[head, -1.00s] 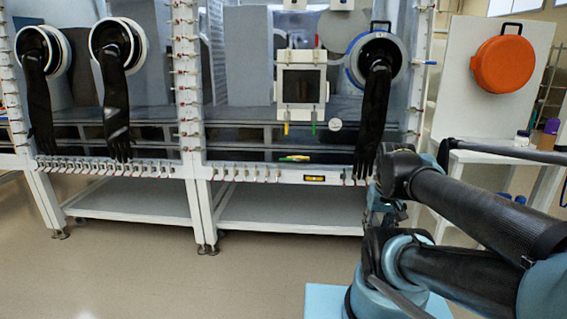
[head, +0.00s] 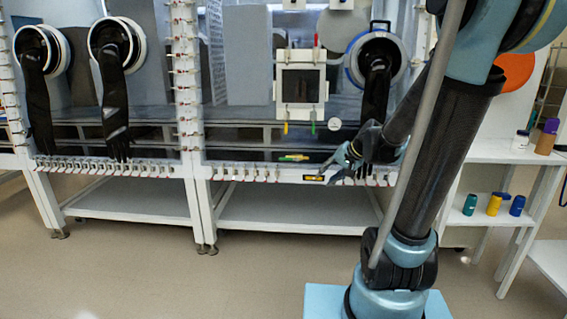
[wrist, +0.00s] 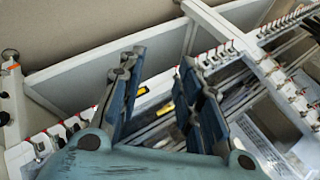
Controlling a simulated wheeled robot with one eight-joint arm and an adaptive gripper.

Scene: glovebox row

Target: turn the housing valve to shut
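A square white-framed housing (head: 301,88) is on the front of the right glovebox in the head view. I cannot tell which one is the housing valve. My gripper (head: 325,172) is in front of the box's lower rail, below and slightly right of the housing, apart from the handles. In the wrist view my gripper (wrist: 160,68) has its two fingers spread wide with nothing held between them. The housing is not identifiable in the wrist view.
A row of small fittings lines the lower rail (head: 240,172). A black glove (head: 375,95) hangs from the right port, close to my arm. A white shelf (head: 490,150) with bottles stands at right. The floor in front is clear.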

